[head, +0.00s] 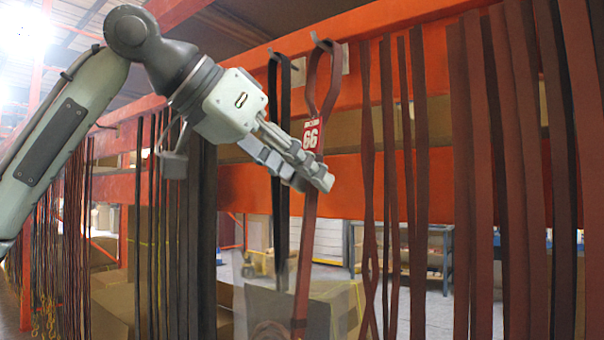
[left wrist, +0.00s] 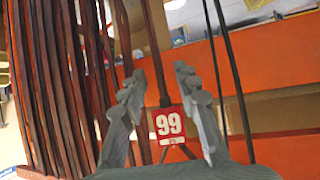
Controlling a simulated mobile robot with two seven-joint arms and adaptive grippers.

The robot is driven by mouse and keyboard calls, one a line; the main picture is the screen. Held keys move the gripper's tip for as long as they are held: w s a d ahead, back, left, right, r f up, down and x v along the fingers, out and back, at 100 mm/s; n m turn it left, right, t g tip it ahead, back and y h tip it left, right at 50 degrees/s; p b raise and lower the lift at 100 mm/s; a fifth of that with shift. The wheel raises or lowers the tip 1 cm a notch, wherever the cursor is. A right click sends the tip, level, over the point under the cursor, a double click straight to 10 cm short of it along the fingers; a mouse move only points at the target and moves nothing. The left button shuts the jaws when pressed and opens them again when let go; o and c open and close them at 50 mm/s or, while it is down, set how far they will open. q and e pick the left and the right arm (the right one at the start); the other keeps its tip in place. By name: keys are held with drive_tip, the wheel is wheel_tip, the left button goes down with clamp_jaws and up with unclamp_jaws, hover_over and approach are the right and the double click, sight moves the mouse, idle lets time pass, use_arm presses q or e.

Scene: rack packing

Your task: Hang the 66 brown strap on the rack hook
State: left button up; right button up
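The brown strap with the red-and-white 66 tag (head: 312,136) hangs in a loop from the hook (head: 320,42) on the orange rack beam. Its lower end reaches down toward a box. In the left wrist view the tag (left wrist: 168,124) appears upside down, reading as 99. My left gripper (head: 312,178) is just below the tag. In the left wrist view its fingers (left wrist: 158,95) are apart, with the strap running between them and clear space on both sides. My right gripper is in neither view.
A black strap (head: 273,200) hangs on the adjacent hook to the left. Several brown straps (head: 390,150) hang close on the right, and dark straps (head: 170,230) hang at the left. A cardboard box with a see-through front (head: 345,305) stands below the 66 strap.

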use_arm(q)
drive_tip(key=v, duration=1.2)
